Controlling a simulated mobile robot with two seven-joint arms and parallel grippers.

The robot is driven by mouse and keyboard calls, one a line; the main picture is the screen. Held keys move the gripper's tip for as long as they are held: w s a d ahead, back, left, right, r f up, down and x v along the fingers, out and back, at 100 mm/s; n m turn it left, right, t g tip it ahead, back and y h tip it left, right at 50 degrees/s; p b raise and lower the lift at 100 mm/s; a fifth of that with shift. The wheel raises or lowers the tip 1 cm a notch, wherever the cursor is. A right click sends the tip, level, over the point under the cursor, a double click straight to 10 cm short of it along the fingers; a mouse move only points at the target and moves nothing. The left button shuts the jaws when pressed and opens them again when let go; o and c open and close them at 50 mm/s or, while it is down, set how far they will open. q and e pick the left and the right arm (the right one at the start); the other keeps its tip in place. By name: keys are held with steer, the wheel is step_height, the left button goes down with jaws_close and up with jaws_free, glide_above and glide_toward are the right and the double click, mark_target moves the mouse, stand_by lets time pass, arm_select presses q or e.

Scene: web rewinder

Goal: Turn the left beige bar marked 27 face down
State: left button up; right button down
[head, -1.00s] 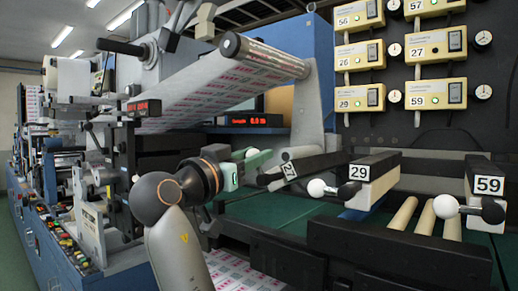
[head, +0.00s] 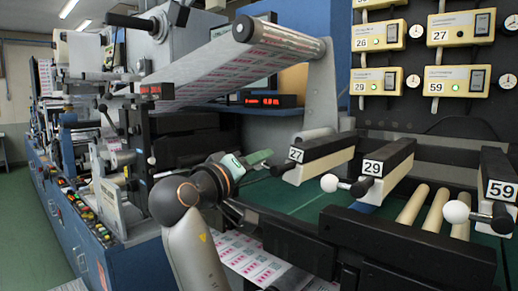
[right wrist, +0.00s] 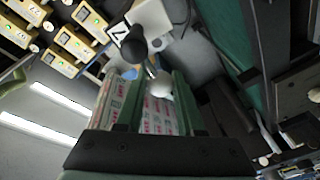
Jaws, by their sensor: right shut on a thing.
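The left bar marked 27 (head: 328,149) lies across the green bed in the head view, with a black upper part and a beige lower side. Its white 27 label (head: 296,155) faces me and looks nearly upright. My right gripper (head: 264,158), with green fingers, is at the near end of this bar, by its black knob. In the right wrist view, the bar's white ball (right wrist: 159,86) sits between the green fingertips, and the gripper is shut on it. In the head view the ball is hidden by the fingers. My left gripper is not in view.
The bar marked 29 (head: 385,165) and the bar marked 59 (head: 499,172) stand to the right, each with a white ball handle. Beige rollers (head: 429,209) lie between them. The printed web (head: 240,262) runs below my right arm. Numbered control boxes (head: 454,80) hang behind.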

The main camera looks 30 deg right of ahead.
steer(key=shift+f+n+p, duration=0.5)
steer(key=shift+f+n, duration=0.05)
steer(key=shift+n, duration=0.35)
steer(key=shift+f, duration=0.1)
steer(key=c, duration=0.5)
jaws_free()
steer(key=b+v, duration=0.2)
steer(key=v, duration=1)
steer(key=shift+s+a+r, duration=0.1)
steer(key=shift+a+r, duration=0.1)
steer(key=shift+r, duration=0.1)
